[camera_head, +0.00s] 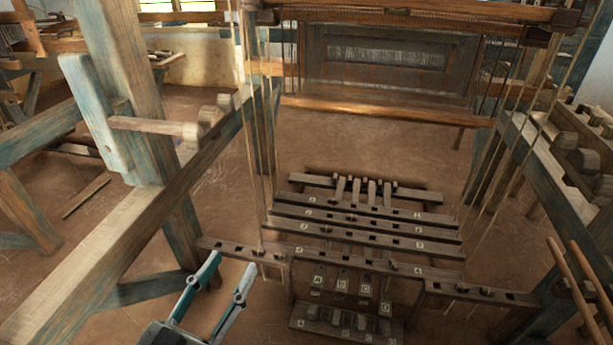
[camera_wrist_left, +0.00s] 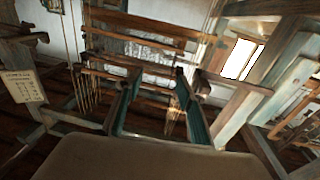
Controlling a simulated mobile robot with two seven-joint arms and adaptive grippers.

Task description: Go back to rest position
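My left gripper (camera_head: 229,272) is at the lower left of the head view, its two teal fingers spread apart with nothing between them. It also shows in the left wrist view (camera_wrist_left: 157,82), with the fingers apart and empty in front of the loom. The wooden pit loom (camera_head: 370,112) fills the middle and back of the head view. The left gripper is in front of the loom's lower left part, near the left end of a low slotted rail (camera_head: 345,259). I cannot tell whether it touches the rail. My right gripper does not show.
A long slanting beam (camera_head: 140,222) and a thick post (camera_head: 140,80) stand left of the gripper. Lettered wooden bars (camera_head: 365,228) lie low in the middle. Hanging cords (camera_head: 256,130) run down close by. Another beam (camera_head: 560,185) bounds the right. Bare floor (camera_head: 400,150) lies behind the bars.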

